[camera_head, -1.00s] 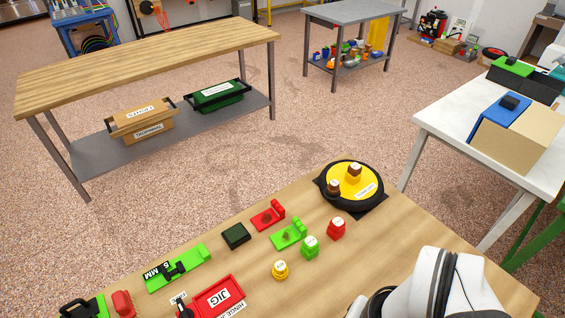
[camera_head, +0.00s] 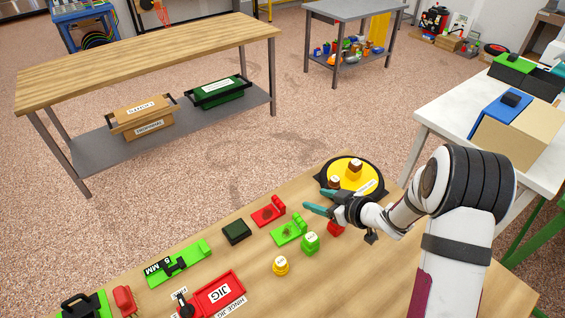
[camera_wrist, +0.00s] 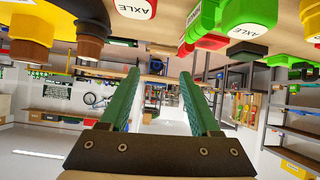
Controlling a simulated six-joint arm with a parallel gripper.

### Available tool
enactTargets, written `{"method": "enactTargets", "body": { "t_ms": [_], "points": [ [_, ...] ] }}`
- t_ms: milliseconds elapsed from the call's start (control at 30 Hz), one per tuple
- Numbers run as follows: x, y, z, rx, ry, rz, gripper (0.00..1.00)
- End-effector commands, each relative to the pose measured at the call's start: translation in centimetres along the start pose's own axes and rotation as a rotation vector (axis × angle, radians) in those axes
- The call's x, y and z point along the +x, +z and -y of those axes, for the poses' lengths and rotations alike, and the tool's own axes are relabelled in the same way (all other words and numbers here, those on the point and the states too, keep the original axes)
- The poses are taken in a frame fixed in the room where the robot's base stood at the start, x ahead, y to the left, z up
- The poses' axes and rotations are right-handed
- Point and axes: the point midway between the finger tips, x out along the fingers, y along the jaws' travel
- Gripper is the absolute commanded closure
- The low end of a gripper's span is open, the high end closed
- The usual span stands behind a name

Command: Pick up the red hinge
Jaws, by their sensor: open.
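The red hinge (camera_head: 266,214) lies on the wooden bench in the head view, beside a similar green hinge (camera_head: 288,231). My gripper (camera_head: 311,201) is above the bench, to the right of the red hinge and apart from it. Its two green fingers are spread, and the gap between them is empty in the wrist view (camera_wrist: 159,78). The wrist view appears upside down. A small red patch (camera_wrist: 186,48) there may be the hinge, but I cannot tell for certain.
A yellow-and-black turntable (camera_head: 374,188) stands behind my gripper. A green labelled piece (camera_head: 310,244) and a yellow one (camera_head: 281,266) stand in front. A dark green block (camera_head: 236,231) is left of the hinge; a red jig (camera_head: 236,288) is at the front.

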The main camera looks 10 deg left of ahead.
Motion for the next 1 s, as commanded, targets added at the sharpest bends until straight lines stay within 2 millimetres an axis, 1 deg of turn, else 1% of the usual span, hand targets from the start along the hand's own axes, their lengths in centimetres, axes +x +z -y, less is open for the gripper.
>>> {"method": "enactTargets", "body": {
  "t_ms": [33, 100, 167, 200, 267, 300, 400, 500, 633, 833, 900, 1000],
  "points": [
    [0.7, 0.6, 1.2, -0.011, -0.064, -0.031, 0.37],
    [1.2, 0.9, 2.5, -0.024, -0.126, -0.065, 0.37],
    [2.0, 0.9, 3.1, -0.029, -0.148, -0.076, 0.37],
    [2.9, 0.8, 3.3, -0.032, -0.152, -0.079, 0.37],
    [4.6, 0.6, 3.6, -0.032, -0.152, -0.078, 0.37],
    [5.8, 0.5, 3.8, -0.033, -0.153, -0.078, 0.37],
    [8.6, 0.3, 4.2, -0.032, -0.150, -0.078, 0.37],
    [10.6, 0.1, 4.4, -0.033, -0.148, -0.078, 0.37],
    [12.1, -0.1, 4.6, -0.032, -0.146, -0.078, 0.37],
    [15.9, -0.7, 5.3, -0.032, -0.145, -0.077, 0.37],
    [16.5, -0.7, 5.3, -0.031, -0.143, -0.076, 0.37],
    [16.7, -0.8, 5.4, -0.030, -0.143, -0.076, 0.37]
  ]
}}
